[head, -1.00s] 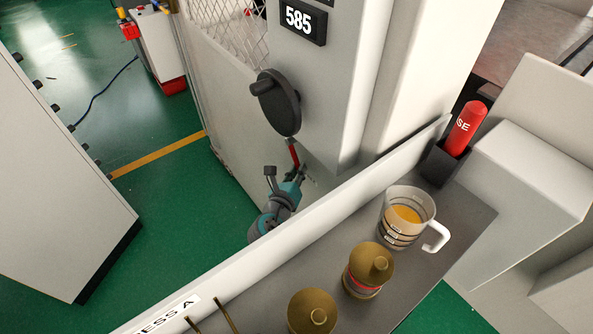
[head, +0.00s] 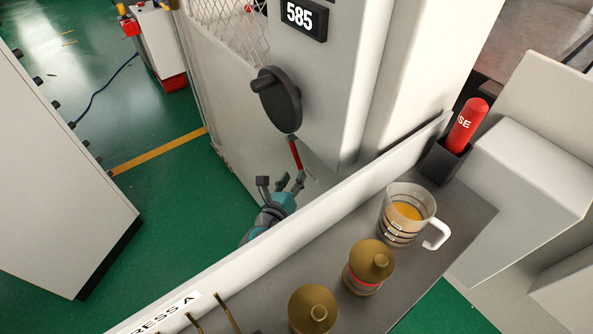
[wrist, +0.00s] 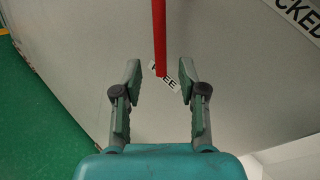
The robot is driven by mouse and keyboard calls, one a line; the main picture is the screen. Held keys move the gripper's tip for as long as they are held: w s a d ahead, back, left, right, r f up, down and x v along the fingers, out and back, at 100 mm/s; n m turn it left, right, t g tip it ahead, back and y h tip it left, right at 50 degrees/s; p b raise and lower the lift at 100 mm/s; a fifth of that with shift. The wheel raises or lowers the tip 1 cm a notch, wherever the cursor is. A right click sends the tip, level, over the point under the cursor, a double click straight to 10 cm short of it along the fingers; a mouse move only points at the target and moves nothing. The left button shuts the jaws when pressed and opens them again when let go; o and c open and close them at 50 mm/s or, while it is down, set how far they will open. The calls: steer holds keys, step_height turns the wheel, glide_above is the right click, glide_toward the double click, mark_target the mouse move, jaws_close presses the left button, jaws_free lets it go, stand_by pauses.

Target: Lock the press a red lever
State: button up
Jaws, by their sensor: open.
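The red lever (head: 295,153) is on the side of the grey press cabinet, below a dark round handwheel. In the wrist view the red lever (wrist: 159,35) comes down from the top edge, and its lower end lies over a label reading partly "FREE" (wrist: 164,74). A second label ending in "CKED" (wrist: 297,14) is at the upper right. My gripper (wrist: 158,82) is open and empty, its fingers to either side of the lever's lower end, apart from it. In the head view my gripper (head: 291,182) is just below the lever, partly hidden by the shelf's rim.
The handwheel (head: 277,98) juts out above the lever. A shelf (head: 462,215) with a raised light rim (head: 330,205) holds a jug (head: 407,215), brass-topped containers (head: 370,266) and a red bottle (head: 467,125) in a holder. Green floor is clear at left.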

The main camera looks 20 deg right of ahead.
mark_target(299, 167)
steer(key=shift+v, duration=1.35)
steer(key=w+d, duration=0.1)
steer(key=w, duration=0.1)
steer(key=w+d+t, duration=0.1)
steer(key=w+d, duration=0.1)
steer(key=w+d+f+t, duration=0.1)
steer(key=shift+w+d+f+n, duration=0.1)
steer(key=shift+w+d+n, duration=0.2)
steer(key=shift+w+n, duration=0.1)
jaws_close()
